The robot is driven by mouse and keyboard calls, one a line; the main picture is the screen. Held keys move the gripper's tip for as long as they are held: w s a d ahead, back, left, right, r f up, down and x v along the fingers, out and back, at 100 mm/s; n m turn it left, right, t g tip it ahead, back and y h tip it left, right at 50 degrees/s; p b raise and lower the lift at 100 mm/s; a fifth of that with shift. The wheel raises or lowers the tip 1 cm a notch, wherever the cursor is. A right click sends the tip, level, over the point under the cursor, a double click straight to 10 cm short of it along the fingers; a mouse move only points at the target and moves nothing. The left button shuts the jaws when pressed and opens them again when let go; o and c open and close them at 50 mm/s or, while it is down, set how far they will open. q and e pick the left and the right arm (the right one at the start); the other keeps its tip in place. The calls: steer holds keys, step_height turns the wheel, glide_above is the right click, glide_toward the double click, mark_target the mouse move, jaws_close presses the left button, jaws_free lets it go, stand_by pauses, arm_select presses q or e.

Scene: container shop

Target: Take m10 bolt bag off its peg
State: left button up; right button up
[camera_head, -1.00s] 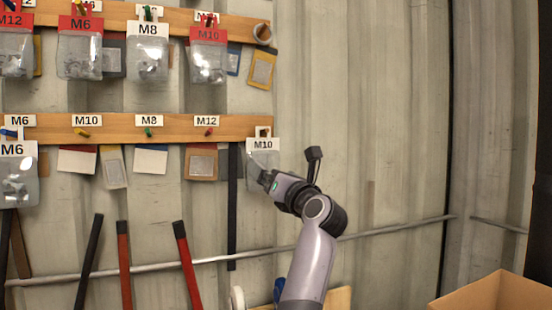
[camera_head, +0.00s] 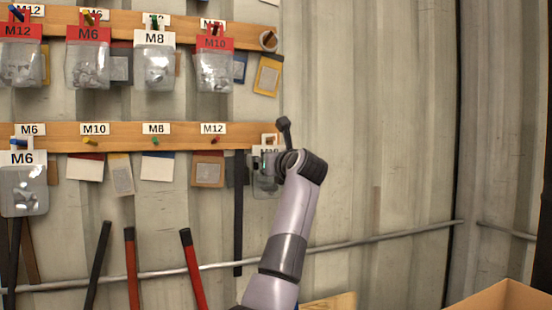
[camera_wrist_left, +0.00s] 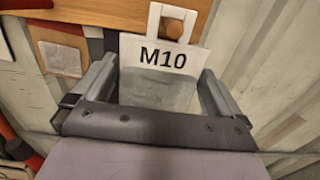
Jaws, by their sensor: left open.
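The white-headed M10 bag (camera_head: 264,186) hangs at the right end of the lower wooden rail, partly hidden behind my left gripper (camera_head: 270,162) in the head view. In the left wrist view, the M10 bag (camera_wrist_left: 160,72) shows its label upright, with its hook opening around a round wooden peg (camera_wrist_left: 174,28). My left gripper (camera_wrist_left: 158,74) is open, with one finger on each side of the bag below the label. I cannot tell whether either finger touches it. My right gripper is out of view.
A red-headed M10 bag (camera_head: 215,65) hangs on the upper rail beside other bags. A white M6 bag (camera_head: 22,185) hangs at the lower left. Red and black handles stand below. A cardboard box (camera_head: 505,297) is at the bottom right. The wall to the right is bare.

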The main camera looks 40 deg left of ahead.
arm_select(q)
steer(key=shift+a, duration=0.15)
steer(key=c, duration=0.8)
steer(key=shift+o, duration=0.2)
steer(key=shift+r+p, duration=0.4)
steer(key=shift+f, duration=0.1)
steer(key=shift+r+b+v, duration=0.15)
steer(key=shift+b+v, duration=0.35)
steer(key=shift+v, duration=0.65)
steer(key=shift+r+b+v, duration=0.15)
steer(key=shift+b+v, duration=0.3)
steer(key=shift+v, duration=0.7)
